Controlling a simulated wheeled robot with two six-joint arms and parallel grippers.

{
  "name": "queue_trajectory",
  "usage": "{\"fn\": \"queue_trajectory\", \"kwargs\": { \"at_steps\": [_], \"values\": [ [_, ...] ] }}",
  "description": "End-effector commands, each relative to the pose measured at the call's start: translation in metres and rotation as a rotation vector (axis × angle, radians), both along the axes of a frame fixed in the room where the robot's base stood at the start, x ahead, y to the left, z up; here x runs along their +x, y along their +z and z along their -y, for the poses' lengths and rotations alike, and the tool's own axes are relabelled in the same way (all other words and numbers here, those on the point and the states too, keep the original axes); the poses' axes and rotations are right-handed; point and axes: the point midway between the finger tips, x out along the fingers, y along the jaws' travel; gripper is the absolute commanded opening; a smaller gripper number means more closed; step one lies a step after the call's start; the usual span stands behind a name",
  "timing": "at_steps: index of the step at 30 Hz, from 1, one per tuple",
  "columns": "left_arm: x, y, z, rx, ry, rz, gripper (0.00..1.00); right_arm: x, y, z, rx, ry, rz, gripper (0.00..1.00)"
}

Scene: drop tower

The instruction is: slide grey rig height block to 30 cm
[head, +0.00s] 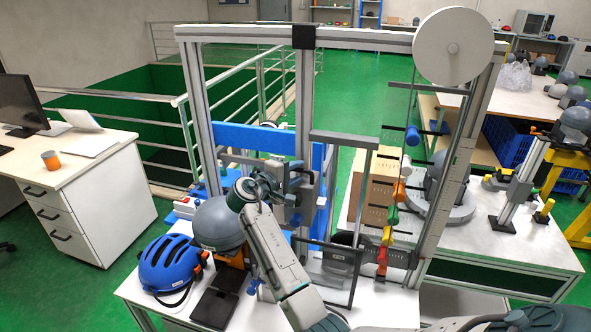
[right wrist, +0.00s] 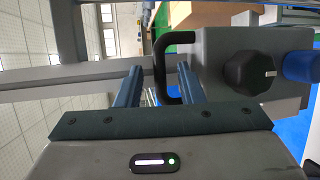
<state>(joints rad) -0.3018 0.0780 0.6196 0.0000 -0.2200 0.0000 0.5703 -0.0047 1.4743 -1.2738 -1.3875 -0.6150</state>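The grey height block (head: 307,198) is on the central upright post of the drop tower, partly hidden behind my gripper in the head view. In the right wrist view the grey block (right wrist: 220,80) carries a black knob (right wrist: 249,72), a blue knob (right wrist: 301,66) and a black C-shaped handle (right wrist: 159,70). My right gripper (head: 288,182) is at the block. Its two blue-grey fingers (right wrist: 158,84) stand apart on either side of the handle's bar, with visible gaps, so it is open. No height scale can be read. My left gripper is not in view.
A blue helmet (head: 170,264), a grey headform (head: 217,224) and a black plate (head: 215,306) are on the white table at left. A large white wheel (head: 452,46) tops the right frame post. Coloured clips (head: 394,214) hang beside it. A desk (head: 95,170) stands far left.

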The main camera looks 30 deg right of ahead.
Motion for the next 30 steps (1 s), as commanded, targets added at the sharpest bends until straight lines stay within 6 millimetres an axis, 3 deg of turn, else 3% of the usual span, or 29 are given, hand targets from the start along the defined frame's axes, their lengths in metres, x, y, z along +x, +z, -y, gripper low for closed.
{"fn": "queue_trajectory", "kwargs": {
  "at_steps": [7,8,13,20,30],
  "values": [
    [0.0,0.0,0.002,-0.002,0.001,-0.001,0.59,0.0,-0.001,0.001,0.0,0.0,0.0,0.34],
    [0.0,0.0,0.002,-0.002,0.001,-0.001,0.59,0.0,-0.001,0.001,0.0,0.0,0.0,0.32],
    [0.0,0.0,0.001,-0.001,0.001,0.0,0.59,0.0,-0.001,0.001,0.0,0.0,0.0,0.0],
    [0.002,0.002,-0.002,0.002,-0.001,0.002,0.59,0.0,0.003,0.001,0.0,0.0,0.001,0.0],
    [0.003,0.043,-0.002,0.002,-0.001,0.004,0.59,0.001,0.084,0.001,-0.004,0.0,0.008,0.0]
  ]
}}
